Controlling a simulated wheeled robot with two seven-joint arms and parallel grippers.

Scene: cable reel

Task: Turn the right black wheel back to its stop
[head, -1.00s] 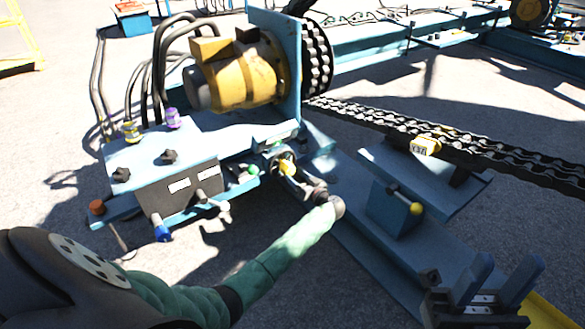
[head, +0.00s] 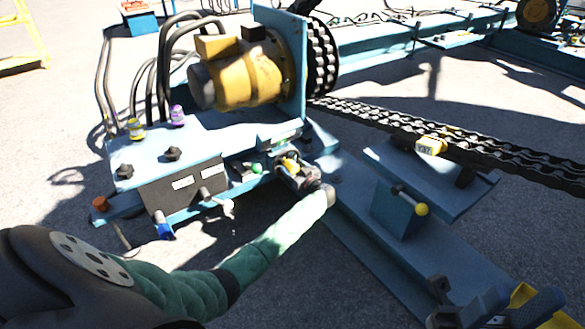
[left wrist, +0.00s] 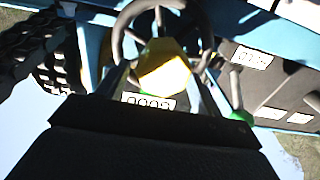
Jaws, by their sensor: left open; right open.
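A black spoked wheel (left wrist: 122,32) with a yellow piece at its middle (left wrist: 165,66) fills the upper middle of the left wrist view. My left gripper (head: 292,172) is open at the right end of the blue bench, close to this wheel. Its dark fingers (left wrist: 160,100) lie either side of a numbered label; I cannot tell if they touch the wheel. In the head view the gripper hides most of the wheel. Two black knobs, left (head: 125,171) and right (head: 172,154), stand on the bench top. My right gripper (head: 515,310) is open and empty at the bottom right, partly cut off.
A yellow motor (head: 240,78) with black hoses stands behind the bench (head: 140,155). A green knob (head: 257,168) sits just left of my left gripper. A yellow-tipped lever (head: 421,209) is on a blue block at right. A black chain (head: 380,122) runs rightward.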

